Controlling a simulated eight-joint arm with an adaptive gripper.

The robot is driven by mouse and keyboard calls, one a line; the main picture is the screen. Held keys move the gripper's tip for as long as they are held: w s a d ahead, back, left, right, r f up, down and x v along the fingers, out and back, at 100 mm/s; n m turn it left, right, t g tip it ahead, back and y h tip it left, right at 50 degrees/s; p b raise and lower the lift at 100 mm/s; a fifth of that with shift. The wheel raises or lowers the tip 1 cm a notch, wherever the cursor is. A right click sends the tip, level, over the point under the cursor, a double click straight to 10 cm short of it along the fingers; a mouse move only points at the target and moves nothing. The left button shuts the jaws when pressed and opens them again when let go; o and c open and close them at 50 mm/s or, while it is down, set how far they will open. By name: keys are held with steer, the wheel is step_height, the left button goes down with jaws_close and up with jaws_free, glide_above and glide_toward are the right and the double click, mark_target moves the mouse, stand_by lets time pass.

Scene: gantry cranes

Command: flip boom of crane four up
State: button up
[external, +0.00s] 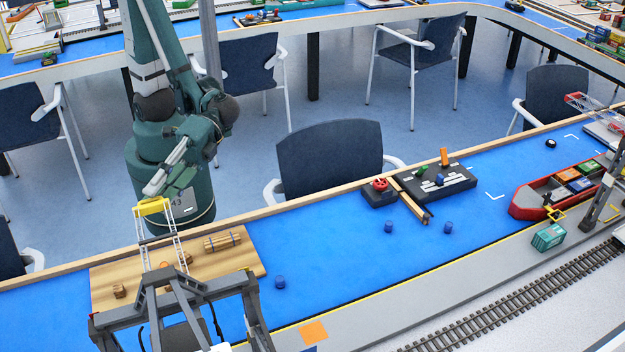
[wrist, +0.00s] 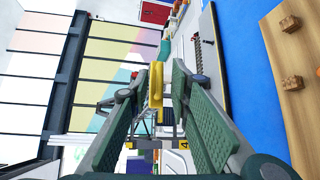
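Crane four is the grey gantry crane (external: 195,293) at the lower left of the external view. A number 4 plate (wrist: 184,144) shows on it in the wrist view. Its white lattice boom (external: 180,250) reaches from the crane's top towards my base and ends in a yellow tip (external: 153,207); I cannot tell its exact angle. My gripper (external: 155,186) is just above that tip. In the wrist view the two green fingers (wrist: 161,76) stand apart, with the yellow tip (wrist: 156,88) between them. A gap shows beside the tip; contact is unclear.
A wooden board (external: 115,275) with log bundles (external: 222,242) lies beyond the crane on the blue water surface (external: 340,255). A railway track (external: 530,300) runs at the lower right.

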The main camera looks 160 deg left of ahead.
steer(key=shift+w+d, duration=0.1)
steer(key=shift+w, duration=0.1)
steer(key=shift+c, duration=0.6)
jaws_close()
steer(key=shift+r, duration=0.2)
steer(key=w+r+n+g+y+p, duration=0.1)
steer(key=w+r+n+g+p, duration=0.15)
steer(key=r+p, duration=0.65)
steer(key=w+r+n+g+y+p, duration=0.1)
steer(key=w+r+n+g+p, duration=0.15)
steer(key=r+p, duration=0.6)
steer(key=w+r+n+g+p, duration=0.1)
steer(key=w+r+g+p, duration=0.1)
steer(key=w+r, duration=0.8)
steer(key=shift+w+g+p, duration=0.4)
steer(key=shift+w+g, duration=0.4)
steer(key=shift+w, duration=0.65)
